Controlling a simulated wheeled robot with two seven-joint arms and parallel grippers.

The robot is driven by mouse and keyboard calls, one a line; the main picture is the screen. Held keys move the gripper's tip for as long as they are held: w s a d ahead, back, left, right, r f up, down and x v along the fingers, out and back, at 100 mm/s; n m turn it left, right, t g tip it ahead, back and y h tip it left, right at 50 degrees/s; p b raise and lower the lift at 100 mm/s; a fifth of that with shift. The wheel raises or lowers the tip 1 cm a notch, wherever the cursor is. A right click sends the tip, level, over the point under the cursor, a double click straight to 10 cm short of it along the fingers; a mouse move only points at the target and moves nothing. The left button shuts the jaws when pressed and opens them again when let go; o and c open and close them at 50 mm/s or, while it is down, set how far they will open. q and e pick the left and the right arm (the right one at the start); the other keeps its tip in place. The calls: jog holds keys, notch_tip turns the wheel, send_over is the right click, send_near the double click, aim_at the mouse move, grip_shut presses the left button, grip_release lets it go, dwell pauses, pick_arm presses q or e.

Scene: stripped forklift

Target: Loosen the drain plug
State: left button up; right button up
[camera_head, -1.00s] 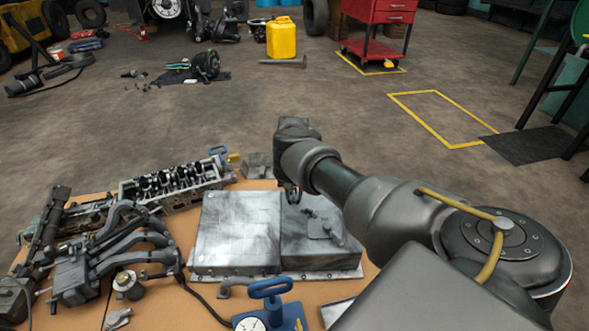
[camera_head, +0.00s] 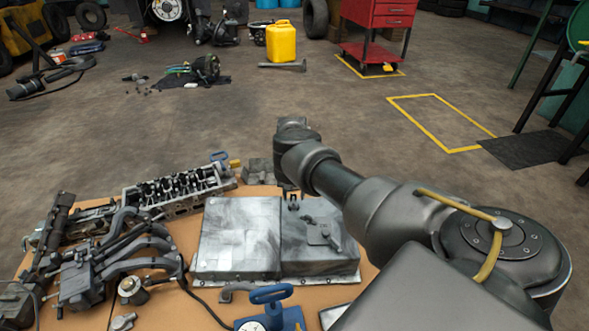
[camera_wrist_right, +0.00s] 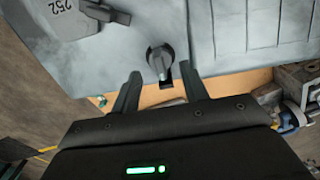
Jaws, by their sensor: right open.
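The drain plug (camera_wrist_right: 161,62) shows in the right wrist view as a dark round knob with a flat raised bar, on the edge area of a grey metal pan (camera_wrist_right: 230,35). The pan also shows in the head view (camera_head: 238,240), lying on the bench. My right gripper (camera_head: 293,203) is at the pan's far edge in the head view. In the right wrist view the right gripper (camera_wrist_right: 162,80) is open, with the plug between and slightly beyond its two fingertips. I see no contact with the plug. My left gripper is not in view.
A cylinder head (camera_head: 172,192) and a dark pipe manifold (camera_head: 130,255) lie left of the pan. A blue-handled tool (camera_head: 270,295) stands in front. Some bare orange bench top (camera_head: 215,308) shows near the front.

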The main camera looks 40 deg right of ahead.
aim_at(294, 200)
jog(key=shift+r+p, duration=0.3)
jog(key=shift+r, duration=0.35)
jog(key=shift+f, duration=0.1)
jog(key=shift+o, duration=0.5)
jog(key=o, duration=0.5)
notch_tip(294, 200, up, 11)
jog(key=p, duration=0.5)
jog(key=shift+f, duration=0.1)
jog(key=shift+c, duration=0.3)
